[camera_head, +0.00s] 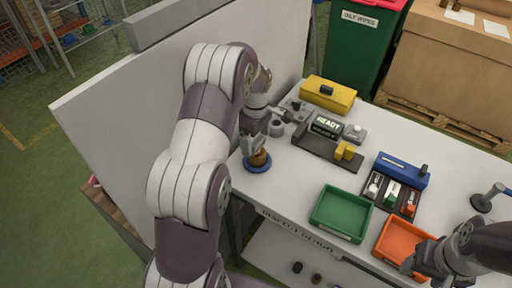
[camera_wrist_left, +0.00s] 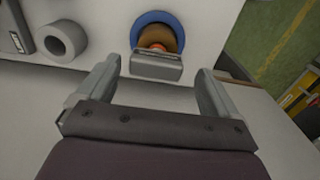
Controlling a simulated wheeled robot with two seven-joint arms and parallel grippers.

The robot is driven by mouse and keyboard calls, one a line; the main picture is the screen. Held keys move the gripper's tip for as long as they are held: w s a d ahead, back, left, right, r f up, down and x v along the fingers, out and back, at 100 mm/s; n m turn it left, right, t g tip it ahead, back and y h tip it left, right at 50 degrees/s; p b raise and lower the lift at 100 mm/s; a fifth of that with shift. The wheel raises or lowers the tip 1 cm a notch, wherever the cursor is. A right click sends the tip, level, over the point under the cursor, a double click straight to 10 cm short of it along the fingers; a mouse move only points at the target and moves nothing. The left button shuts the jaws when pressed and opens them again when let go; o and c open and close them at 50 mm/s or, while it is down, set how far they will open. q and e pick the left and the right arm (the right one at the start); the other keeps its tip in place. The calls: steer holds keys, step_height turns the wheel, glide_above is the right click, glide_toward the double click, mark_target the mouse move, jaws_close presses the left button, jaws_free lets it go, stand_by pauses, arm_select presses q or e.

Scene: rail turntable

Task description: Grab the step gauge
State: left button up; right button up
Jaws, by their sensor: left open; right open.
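A brown cylinder (camera_head: 258,158) with orange on it stands on a round blue base (camera_head: 258,168) near the table's left front corner. The base also shows in the left wrist view (camera_wrist_left: 138,20). A grey metal block (camera_wrist_left: 157,68) sits against the cylinder's near side; it may be the step gauge, but I cannot tell for sure. My left gripper (camera_wrist_left: 155,92) is open and empty, its fingers apart either side of the block and short of it. In the head view my arm partly hides this gripper. My right gripper (camera_head: 426,262) is open by the orange tray.
A grey ring (camera_wrist_left: 62,38) lies beside the blue base. A READY display (camera_head: 327,125), yellow box (camera_head: 327,95), blue rack (camera_head: 402,168), green tray (camera_head: 341,212) and orange tray (camera_head: 397,240) occupy the table. A tall panel (camera_head: 110,110) stands along its left side.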

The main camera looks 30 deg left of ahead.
mark_target(258, 140)
arm_select(q)
steer(key=f, duration=0.3)
steer(key=shift+w+d, duration=0.15)
steer(key=shift+w, duration=0.25)
steer(key=shift+s+r, duration=0.15)
steer(key=shift+s, duration=0.1)
steer(key=c, duration=1.1)
steer(key=shift+w, duration=0.1)
steer(key=shift+c, duration=0.2)
